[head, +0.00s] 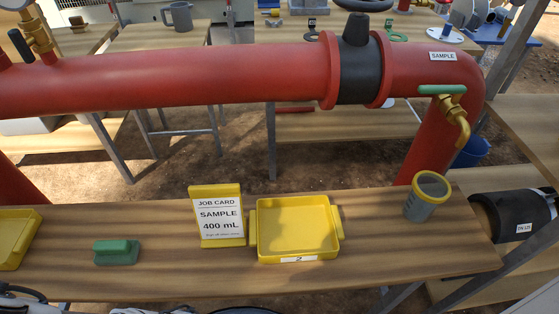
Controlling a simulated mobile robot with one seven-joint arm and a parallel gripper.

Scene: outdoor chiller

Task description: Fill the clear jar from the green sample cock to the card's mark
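The jar (426,198) stands at the right end of the wooden bench, with a yellow rim and a greyish see-through body. The sample cock (453,110) is on the red pipe above and right of the jar. It has a green lever lying level and a brass spout bent downward; no stream shows. A white label (442,57) reading SAMPLE is above it. The job card (217,217) in a yellow stand reads SAMPLE 400 mL; its small bottom line is unreadable. My gripper is not in view.
A yellow tray (262,232) labelled 2 sits beside the card. A green block (116,252) and another yellow tray (14,238) are to the left. The thick red pipe (180,78) with a black valve (358,65) spans behind the bench. Bench space between tray and jar is clear.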

